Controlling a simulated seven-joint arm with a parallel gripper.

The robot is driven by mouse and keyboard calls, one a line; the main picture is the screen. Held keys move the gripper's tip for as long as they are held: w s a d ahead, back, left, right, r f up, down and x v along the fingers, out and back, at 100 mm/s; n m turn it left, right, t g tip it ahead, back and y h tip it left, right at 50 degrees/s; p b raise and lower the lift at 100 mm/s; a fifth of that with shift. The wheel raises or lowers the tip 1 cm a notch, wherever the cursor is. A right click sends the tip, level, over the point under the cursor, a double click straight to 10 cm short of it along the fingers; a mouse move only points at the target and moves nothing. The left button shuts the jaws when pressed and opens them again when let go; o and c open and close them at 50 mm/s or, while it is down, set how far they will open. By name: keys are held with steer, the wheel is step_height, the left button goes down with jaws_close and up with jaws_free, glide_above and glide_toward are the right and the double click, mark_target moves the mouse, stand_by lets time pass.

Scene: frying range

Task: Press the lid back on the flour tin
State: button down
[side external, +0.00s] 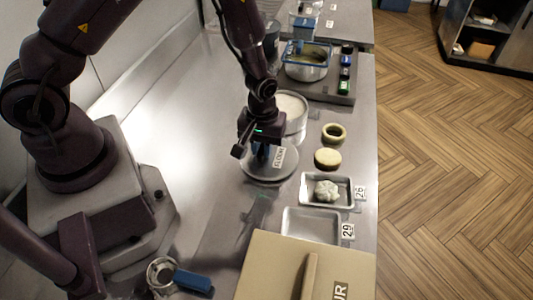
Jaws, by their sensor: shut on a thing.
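The flour tin (297,124) is a round metal tin, open at the top, with pale flour (291,106) showing inside. The round grey lid (257,174) is in front of the tin, lying roughly flat and off its mouth. A white label (279,157) reading FLOUR shows at the lid. My gripper (262,158) points down over the lid's middle, its blue fingers shut on the lid. The grip point is partly hidden by the fingers. I cannot tell whether the lid touches the counter or hangs just above it.
A pale ring (334,131), a round pale piece (327,158), a tray with dough (326,191) and an empty tray (311,222) line the right. A beige box (270,275) stands in front. A fryer (306,69) is behind. The counter left of the lid is clear.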

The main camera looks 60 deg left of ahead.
mark_target(262, 147)
steer(key=shift+r, duration=2.5)
steer(key=w+a+r, duration=0.7)
steer(key=w+a, duration=0.3)
steer(key=w, duration=0.1)
steer(key=shift+s+a+f, duration=0.1)
steer(key=shift+s+f, duration=0.05)
steer(key=shift+f, duration=1.45)
steer(key=shift+s+a+f, duration=0.1)
steer(key=shift+f, duration=1.5)
steer(key=shift+f, duration=0.2)
steer(key=c, duration=0.5)
jaws_free()
